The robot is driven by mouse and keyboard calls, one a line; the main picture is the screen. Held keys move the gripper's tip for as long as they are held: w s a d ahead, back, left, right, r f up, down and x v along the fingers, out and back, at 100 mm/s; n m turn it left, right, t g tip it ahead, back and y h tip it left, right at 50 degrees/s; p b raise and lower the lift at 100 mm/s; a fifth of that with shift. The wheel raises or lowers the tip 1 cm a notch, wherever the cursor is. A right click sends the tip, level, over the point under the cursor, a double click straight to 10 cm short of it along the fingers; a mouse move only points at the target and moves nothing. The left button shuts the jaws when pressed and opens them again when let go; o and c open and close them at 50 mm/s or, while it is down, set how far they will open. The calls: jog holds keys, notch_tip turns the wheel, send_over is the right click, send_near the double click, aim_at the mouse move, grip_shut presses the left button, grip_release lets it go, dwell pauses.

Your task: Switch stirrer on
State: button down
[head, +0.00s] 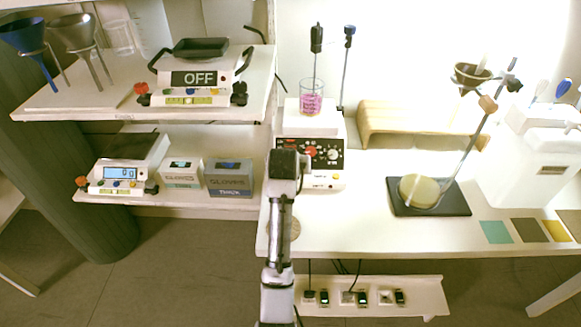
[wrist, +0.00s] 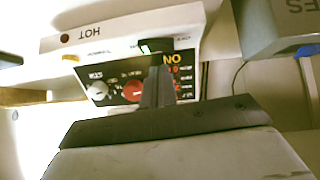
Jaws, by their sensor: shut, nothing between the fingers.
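The stirrer (head: 314,124) is a white hotplate unit with a black front panel on the right-hand table. A glass beaker (head: 311,98) of pink liquid stands on its top plate. In the wrist view, the picture is upside down and the panel (wrist: 128,88) shows a red knob (wrist: 133,91) and a white knob (wrist: 97,91). My gripper (wrist: 158,72) is shut and empty, its tips at the panel beside yellow letters that read as an upside-down "ON". A dark part with a green edge (wrist: 155,46) shows at the tips; contact is unclear. My gripper (head: 287,160) covers the panel's left side in the head view.
A scale (head: 200,78) with an "OFF" sign stands on the left shelf; another scale (head: 122,172) and glove boxes (head: 229,178) are below. A wooden stand (head: 418,125) and a round flask (head: 419,190) are to the right. The table front right of my arm is clear.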

jog(key=r, duration=0.1)
jog(key=r+p, duration=0.1)
jog(key=r, duration=0.1)
jog(key=shift+s+d, duration=0.15)
jog(key=shift+s, duration=0.1)
jog(key=b+v, duration=0.1)
jog(key=v, duration=0.8)
jog(key=shift+s+d, duration=0.15)
jog(key=shift+d, duration=0.45)
jog(key=shift+f, duration=0.1)
